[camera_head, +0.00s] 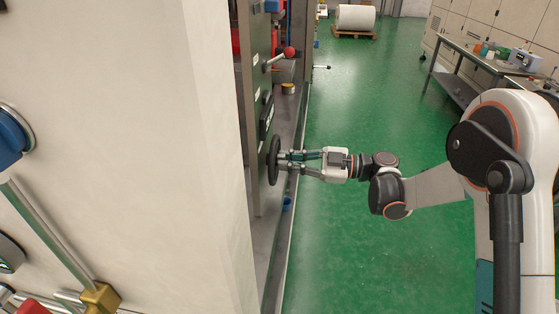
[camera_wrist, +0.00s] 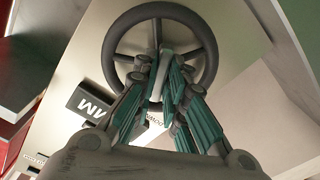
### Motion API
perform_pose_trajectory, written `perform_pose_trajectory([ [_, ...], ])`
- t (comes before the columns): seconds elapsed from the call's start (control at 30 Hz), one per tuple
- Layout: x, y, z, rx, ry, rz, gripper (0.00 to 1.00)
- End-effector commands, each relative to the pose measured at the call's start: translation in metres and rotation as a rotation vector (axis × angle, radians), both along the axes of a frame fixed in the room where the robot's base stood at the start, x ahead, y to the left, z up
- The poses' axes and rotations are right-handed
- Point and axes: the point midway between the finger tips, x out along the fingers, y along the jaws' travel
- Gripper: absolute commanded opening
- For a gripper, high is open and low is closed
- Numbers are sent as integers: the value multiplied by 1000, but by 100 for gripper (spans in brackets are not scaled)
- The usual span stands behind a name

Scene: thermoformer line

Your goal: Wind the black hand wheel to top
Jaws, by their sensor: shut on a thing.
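The black hand wheel (camera_head: 273,161) is mounted on the side of the machine panel, seen nearly edge-on in the head view. In the wrist view, its round rim and spokes (camera_wrist: 120,30) fill the top middle. My gripper (camera_head: 284,161) reaches in from the right and is shut on the wheel. In the wrist view, the teal-padded fingers (camera_wrist: 162,62) meet near the wheel's centre and lower spokes. The fingers cover part of the wheel, so the exact contact is hidden.
A red-knobbed lever (camera_head: 289,52) sticks out above the wheel. A black lettered plate (camera_wrist: 92,104) lies beside it. A large pale cabinet (camera_head: 150,150) fills the left foreground. The green floor (camera_head: 350,240) is open; a bench (camera_head: 480,58) stands at the back right.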

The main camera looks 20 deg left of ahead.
Motion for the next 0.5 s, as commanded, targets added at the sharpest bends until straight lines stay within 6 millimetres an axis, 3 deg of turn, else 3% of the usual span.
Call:
perform_pose_trajectory([
  [0.2,0,0,-1,48,-211,0,0],
  [0.5,0,0,-1,57,-242,0,0],
])
